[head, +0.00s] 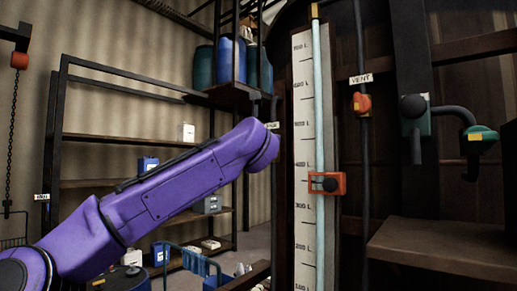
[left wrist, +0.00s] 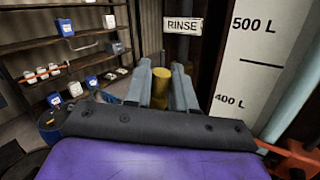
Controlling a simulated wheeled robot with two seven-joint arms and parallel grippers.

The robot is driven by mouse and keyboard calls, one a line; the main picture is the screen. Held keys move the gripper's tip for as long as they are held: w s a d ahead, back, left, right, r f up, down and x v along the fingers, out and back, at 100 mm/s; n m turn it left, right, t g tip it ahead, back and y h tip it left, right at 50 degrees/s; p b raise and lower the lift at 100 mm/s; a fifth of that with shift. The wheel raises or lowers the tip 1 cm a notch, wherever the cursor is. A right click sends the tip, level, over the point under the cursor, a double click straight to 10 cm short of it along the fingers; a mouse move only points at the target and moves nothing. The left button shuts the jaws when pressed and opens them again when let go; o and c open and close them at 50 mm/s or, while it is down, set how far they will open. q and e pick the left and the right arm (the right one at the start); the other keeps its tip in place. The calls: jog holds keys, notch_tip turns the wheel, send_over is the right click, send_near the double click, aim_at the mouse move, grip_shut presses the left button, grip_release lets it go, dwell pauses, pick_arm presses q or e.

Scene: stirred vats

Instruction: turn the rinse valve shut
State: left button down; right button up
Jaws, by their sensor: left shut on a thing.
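The rinse valve's yellow handle (left wrist: 160,78) shows in the left wrist view below a white sign (left wrist: 183,25) reading RINSE. My left gripper (left wrist: 161,84) is shut on this handle, one grey finger on each side. The valve body and pipe are mostly hidden behind the fingers, and I cannot tell how far the valve is turned. In the head view my purple left arm reaches in from the left to just left of the level gauge (head: 303,80); it hides the gripper and the valve there. My right gripper is in neither view.
An orange slider (head: 327,183) sits on the gauge right of my arm. Farther right are an orange vent valve (head: 362,103), a green valve (head: 482,135) and a brown ledge (head: 445,247). Shelves (head: 125,138) with containers stand behind my arm. A chain (head: 13,130) hangs far left.

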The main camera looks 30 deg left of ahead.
pick_arm(q)
jog(key=shift+s+d+f+m+t+h+b, duration=0.1)
jog(key=shift+d+f+m+t+h+b, duration=0.25)
jog(key=shift+m+t+h+b, duration=2.3)
jog(key=shift+w+d+f+m+g+h+b, duration=0.2)
jog(key=shift+f+m+h, duration=0.65)
jog(key=shift+m, duration=3.85)
jog(key=shift+s+d+f+m+t+h+b, duration=0.1)
jog(key=shift+s+d+m+t+h+b, duration=0.2)
jog(key=shift+m+t+h+b, duration=2.45)
jog(key=m+g+p, duration=0.2)
jog(key=shift+w+r+g+y+p, duration=0.1)
jog(key=shift+g+y+p, duration=0.25)
jog(key=shift+g+p, duration=0.05)
jog(key=c, duration=1.1)
grip_release()
jog(key=b+v, duration=0.3)
jog(key=v, duration=0.7)
jog(key=shift+f+b, duration=0.3)
jog(key=shift+b, duration=0.1)
jog(key=shift+o, duration=0.3)
